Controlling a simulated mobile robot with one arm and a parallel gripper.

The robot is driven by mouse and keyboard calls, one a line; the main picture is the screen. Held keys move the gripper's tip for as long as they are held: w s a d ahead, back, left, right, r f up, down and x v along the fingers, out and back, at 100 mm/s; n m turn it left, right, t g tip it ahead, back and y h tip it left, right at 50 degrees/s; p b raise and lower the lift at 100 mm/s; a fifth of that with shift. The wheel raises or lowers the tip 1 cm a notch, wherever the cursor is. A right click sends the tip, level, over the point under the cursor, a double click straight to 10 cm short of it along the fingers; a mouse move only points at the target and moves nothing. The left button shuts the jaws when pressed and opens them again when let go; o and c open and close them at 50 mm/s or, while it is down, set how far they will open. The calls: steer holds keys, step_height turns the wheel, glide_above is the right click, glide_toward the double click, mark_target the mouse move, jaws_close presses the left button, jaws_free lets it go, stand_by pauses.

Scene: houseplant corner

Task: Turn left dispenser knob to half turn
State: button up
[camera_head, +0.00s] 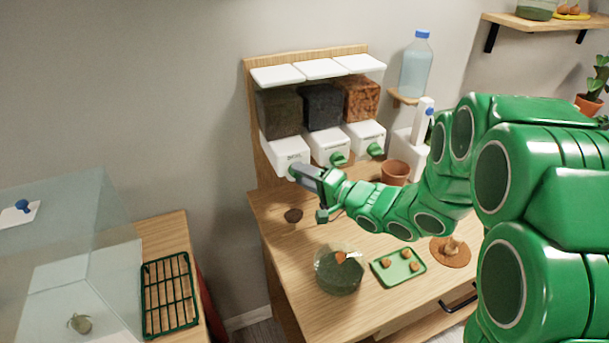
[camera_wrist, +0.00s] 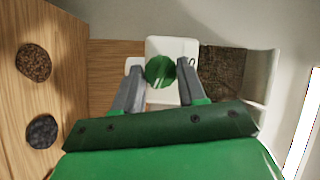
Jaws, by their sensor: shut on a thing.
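The left dispenser (camera_head: 285,152) is a white box under a clear hopper of dark, soil-like filling (camera_head: 278,112), mounted on a wooden backboard. My gripper (camera_head: 298,172) reaches its front face from the right. In the wrist view the round green left knob (camera_wrist: 160,71) sits between my two grey fingers, which are shut on it. A line across the knob shows faintly; its exact turn angle is unclear. In the head view my gripper hides this knob. The middle knob (camera_head: 338,158) and right knob (camera_head: 375,149) are green and untouched.
A small dark pile (camera_head: 293,215) lies on the wooden table below the left dispenser. A glass bowl (camera_head: 338,270), green tray (camera_head: 398,267) and terracotta pot (camera_head: 395,172) stand nearby. A glass tank (camera_head: 60,270) and green rack (camera_head: 169,290) are at the left.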

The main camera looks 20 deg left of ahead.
steer(key=shift+f+m+t+y, duration=0.15)
steer(key=shift+m+t+y, duration=0.4)
steer(key=shift+m, duration=0.95)
steer(key=shift+f+m+t+y, duration=0.1)
steer(key=shift+m+t+y, duration=0.4)
steer(key=shift+m, duration=1)
steer(key=shift+f+m+t+y, duration=0.15)
steer(key=shift+m+t+y, duration=0.4)
steer(key=shift+m, duration=0.95)
steer(key=shift+m+t, duration=0.3)
steer(key=shift+m, duration=0.1)
steer(key=o, duration=1)
steer(key=shift+s+a, duration=0.1)
steer(key=shift+o, duration=0.2)
steer(key=v, duration=0.7)
steer(key=shift+d, duration=0.25)
